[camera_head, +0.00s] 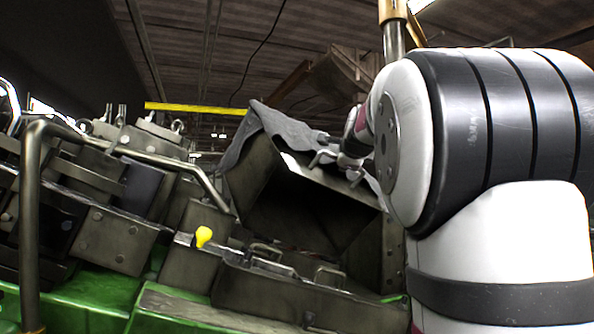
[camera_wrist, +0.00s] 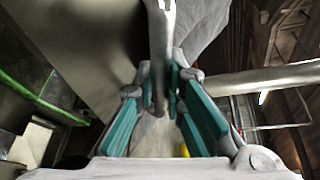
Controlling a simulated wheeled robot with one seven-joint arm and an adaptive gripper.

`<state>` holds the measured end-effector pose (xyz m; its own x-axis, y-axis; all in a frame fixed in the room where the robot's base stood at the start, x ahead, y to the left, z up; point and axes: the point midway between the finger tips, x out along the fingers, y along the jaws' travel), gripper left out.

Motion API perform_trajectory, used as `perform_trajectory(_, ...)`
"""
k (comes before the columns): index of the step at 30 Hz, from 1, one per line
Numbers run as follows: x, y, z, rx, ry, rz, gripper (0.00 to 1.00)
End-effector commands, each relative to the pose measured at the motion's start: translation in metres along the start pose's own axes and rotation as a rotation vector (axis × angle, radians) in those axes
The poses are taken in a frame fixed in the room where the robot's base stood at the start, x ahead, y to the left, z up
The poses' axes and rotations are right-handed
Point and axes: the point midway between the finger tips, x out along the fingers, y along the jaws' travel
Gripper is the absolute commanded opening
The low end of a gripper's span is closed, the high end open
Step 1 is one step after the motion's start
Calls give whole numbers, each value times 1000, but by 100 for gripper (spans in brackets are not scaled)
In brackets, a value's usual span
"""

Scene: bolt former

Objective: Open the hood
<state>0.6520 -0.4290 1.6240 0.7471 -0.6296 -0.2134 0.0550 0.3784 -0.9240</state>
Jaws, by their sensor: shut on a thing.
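The hood (camera_head: 251,171) of the bolt former stands tilted, with a dark cavity showing below its front edge. A grey sheet-like cover (camera_head: 268,127) lies over its top. In the head view, a bent metal handle (camera_head: 322,157) sits on the hood's upper edge. My gripper (camera_head: 347,157) is at that edge, partly hidden behind my own arm. In the wrist view, my gripper (camera_wrist: 163,92) has its teal-padded fingers on either side of a metal handle bar (camera_wrist: 161,45) and is shut on it. The hood's flat panel (camera_wrist: 85,50) fills the wrist view's upper left.
The green machine base (camera_head: 100,296) carries metal blocks at left and a bent rail (camera_head: 170,158). A yellow knob (camera_head: 203,236) and small handles (camera_head: 268,255) stand in front of the cavity. A vertical pole (camera_head: 393,40) rises behind my arm. Open air lies above the hood.

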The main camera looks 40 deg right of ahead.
Motion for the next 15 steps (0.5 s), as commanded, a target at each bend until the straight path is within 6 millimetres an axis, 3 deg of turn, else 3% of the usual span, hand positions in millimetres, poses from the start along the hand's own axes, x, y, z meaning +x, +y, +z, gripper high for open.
perform_trajectory(15, 16, -14, 7, 0, 1, -4, 0)
